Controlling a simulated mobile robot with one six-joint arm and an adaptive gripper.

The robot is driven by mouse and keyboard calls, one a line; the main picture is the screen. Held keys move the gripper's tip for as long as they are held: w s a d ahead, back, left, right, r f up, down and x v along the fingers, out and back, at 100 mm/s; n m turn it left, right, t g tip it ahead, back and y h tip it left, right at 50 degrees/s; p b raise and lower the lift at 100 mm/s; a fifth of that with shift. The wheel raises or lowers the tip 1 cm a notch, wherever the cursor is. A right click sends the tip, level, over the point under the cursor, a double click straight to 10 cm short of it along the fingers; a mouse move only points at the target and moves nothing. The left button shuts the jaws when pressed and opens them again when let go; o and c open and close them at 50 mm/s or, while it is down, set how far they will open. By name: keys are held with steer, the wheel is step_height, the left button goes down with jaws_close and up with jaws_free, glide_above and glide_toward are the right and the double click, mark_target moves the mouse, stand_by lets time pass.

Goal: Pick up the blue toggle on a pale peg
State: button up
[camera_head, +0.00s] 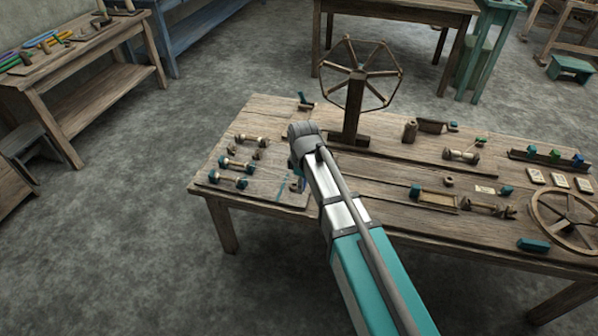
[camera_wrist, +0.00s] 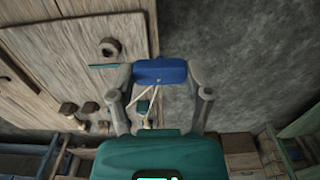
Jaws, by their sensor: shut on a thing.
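The blue toggle (camera_wrist: 160,71) is a small rounded blue block in the wrist view. My gripper (camera_wrist: 160,74) is shut on it, with one grey finger at each end of the block. Pale thin strands run from the toggle back toward my teal palm; I cannot tell whether one of them is the peg. In the head view my forearm and wrist hide most of the gripper, above the left part of the wooden table (camera_head: 255,112). The toggle cannot be made out clearly there.
Several wooden spools (camera_head: 228,180) lie on the table's left end. A spoked wooden wheel (camera_head: 357,75) stands upright behind my arm. A larger wheel (camera_head: 567,222) lies at the right. Bare floor (camera_head: 120,230) is open at the left.

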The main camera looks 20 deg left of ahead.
steer(key=shift+s+d+r+p, duration=0.2)
steer(key=shift+s+d+r, duration=0.1)
steer(key=shift+s, duration=0.25)
steer(key=shift+s+d+r+p, duration=0.15)
steer(key=shift+s+d+r, duration=0.15)
steer(key=shift+s, duration=0.2)
steer(key=shift+f, duration=0.1)
